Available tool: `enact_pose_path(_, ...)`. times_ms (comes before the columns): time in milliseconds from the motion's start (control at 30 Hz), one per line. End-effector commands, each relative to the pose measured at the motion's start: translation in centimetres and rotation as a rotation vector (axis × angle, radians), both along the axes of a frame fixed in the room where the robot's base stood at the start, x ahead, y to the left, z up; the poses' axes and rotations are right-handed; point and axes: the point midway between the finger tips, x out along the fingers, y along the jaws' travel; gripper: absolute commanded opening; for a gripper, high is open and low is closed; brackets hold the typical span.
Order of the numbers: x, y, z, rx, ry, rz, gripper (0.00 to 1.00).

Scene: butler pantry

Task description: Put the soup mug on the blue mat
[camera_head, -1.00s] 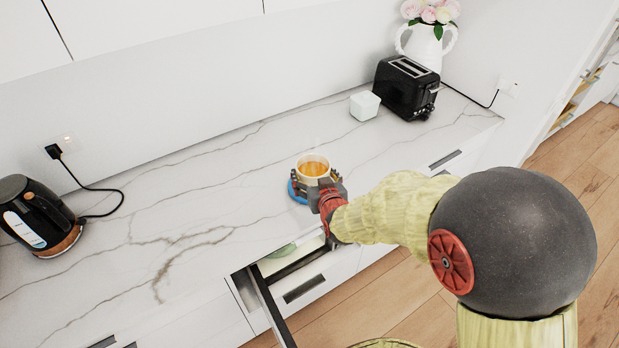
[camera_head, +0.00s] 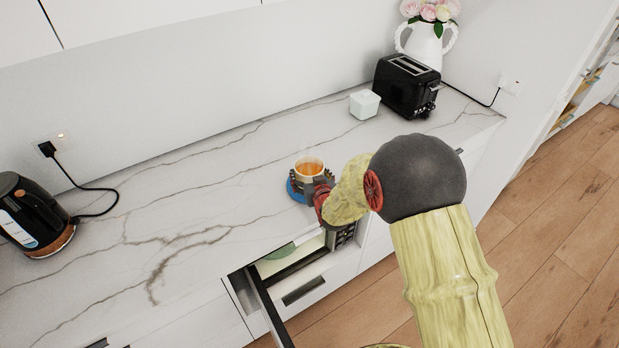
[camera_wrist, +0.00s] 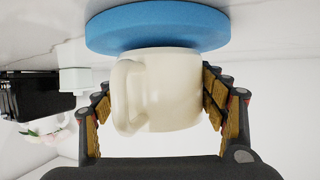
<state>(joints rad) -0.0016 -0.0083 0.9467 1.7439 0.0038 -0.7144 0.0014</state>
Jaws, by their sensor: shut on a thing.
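The soup mug (camera_head: 309,171) is cream-coloured and holds orange-brown soup. It is upright over the round blue mat (camera_head: 294,190) on the counter. The wrist view is upside down and shows the mug (camera_wrist: 168,90), its handle on the left, with its base against or very close to the blue mat (camera_wrist: 150,30). I cannot tell if its full weight rests there. My gripper (camera_head: 312,184) is shut on the mug, with one finger on each side of it in the wrist view (camera_wrist: 158,95). The gripper hides part of the mat.
An open drawer (camera_head: 264,306) juts out below the counter's front edge. A white box (camera_head: 364,104), a black toaster (camera_head: 407,87) and a flower vase (camera_head: 424,42) stand at the back right. A black kettle (camera_head: 32,215) is at the far left. The counter between is clear.

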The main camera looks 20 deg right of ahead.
Motion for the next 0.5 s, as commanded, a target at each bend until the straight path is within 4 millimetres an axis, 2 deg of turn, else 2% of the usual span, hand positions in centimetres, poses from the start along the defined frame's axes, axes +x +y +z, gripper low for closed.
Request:
enact_pose_path(433,0.18,0.02,-0.68,0.000,-0.008,0.000,0.29)
enact_pose_path(467,0.08,0.02,-0.88,0.000,-0.004,0.000,0.72)
enact_pose_path(500,0.08,0.02,-0.79,0.000,-0.004,0.000,0.74)
